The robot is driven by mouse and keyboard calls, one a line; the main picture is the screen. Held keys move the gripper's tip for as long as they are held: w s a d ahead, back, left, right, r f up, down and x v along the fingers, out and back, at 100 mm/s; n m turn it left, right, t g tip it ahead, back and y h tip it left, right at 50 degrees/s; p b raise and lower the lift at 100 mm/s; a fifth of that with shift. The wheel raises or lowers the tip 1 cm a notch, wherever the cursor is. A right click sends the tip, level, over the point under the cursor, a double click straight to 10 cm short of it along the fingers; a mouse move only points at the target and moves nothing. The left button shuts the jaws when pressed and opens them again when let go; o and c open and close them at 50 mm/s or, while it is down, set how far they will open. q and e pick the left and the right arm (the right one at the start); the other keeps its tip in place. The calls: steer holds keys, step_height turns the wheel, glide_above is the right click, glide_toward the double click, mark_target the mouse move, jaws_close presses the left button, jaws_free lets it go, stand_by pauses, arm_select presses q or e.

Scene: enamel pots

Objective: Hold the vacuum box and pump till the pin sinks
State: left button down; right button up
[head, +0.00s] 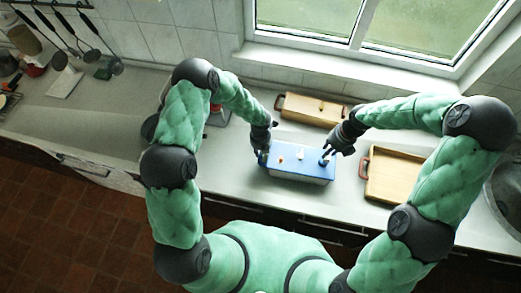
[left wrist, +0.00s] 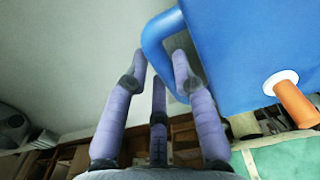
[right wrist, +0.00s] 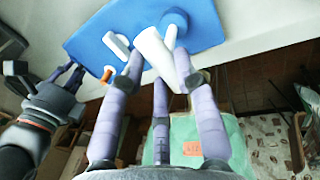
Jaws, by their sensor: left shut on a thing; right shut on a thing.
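The vacuum box (head: 300,175) stands on the counter with a blue lid and pale lower walls. My left gripper (head: 263,157) is shut on the blue loop handle (left wrist: 152,45) at the box's left end. My right gripper (right wrist: 157,62) is shut on the white pump handle (right wrist: 150,45) above the blue pump base (right wrist: 176,18) at the lid's right. An orange pin (left wrist: 296,104) sticks up from a white collar in the lid; it also shows in the right wrist view (right wrist: 107,74). A white upright piece (right wrist: 117,43) stands mid-lid. How deep the pin sits is hard to tell.
A wooden tray (head: 313,110) lies behind the box by the window. Another wooden tray (head: 396,176) with reddish handles lies to the right. Utensils hang at the far left. The counter left of my left arm is mostly clear.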

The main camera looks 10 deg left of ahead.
steer(key=shift+f, duration=0.1)
glide_above(323, 163)
steer(key=shift+f, duration=2.3)
steer(key=shift+r, duration=2.45)
